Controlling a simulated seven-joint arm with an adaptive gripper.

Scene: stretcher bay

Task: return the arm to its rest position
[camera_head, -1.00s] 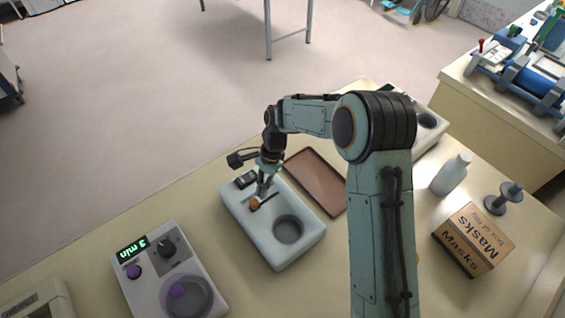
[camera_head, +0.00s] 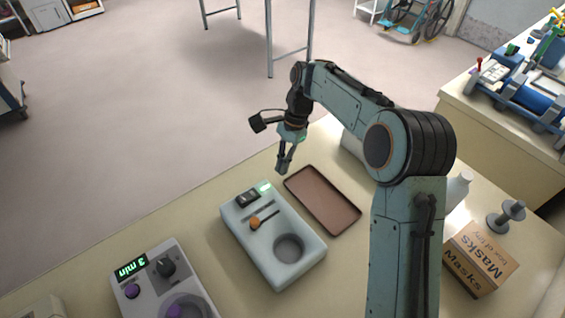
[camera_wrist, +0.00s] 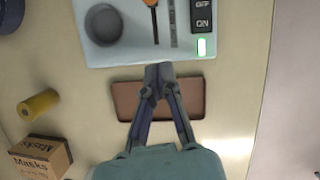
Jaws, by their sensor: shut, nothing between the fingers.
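My gripper (camera_head: 283,168) is shut and empty, raised above the table near its far edge, just beyond the white device and by the brown tray. In the wrist view the closed fingertips (camera_wrist: 159,72) point toward the white device (camera_wrist: 135,52), with the brown tray (camera_wrist: 194,97) below them in the picture. The white device (camera_head: 251,258) has an orange-knobbed slider (camera_head: 255,223), a round well (camera_head: 289,247) and an ON/OFF switch (camera_head: 246,197). A green light (camera_head: 265,187) beside the switch is lit.
A timer device reading "3 min" (camera_head: 148,289) stands at left. A masks box (camera_head: 480,259), a grey spool-like stand (camera_head: 506,216) and a white bottle (camera_head: 459,187) are at right, the bottle partly behind my arm. The brown tray (camera_head: 322,199) is empty. A yellow cylinder (camera_wrist: 38,103) lies near the box.

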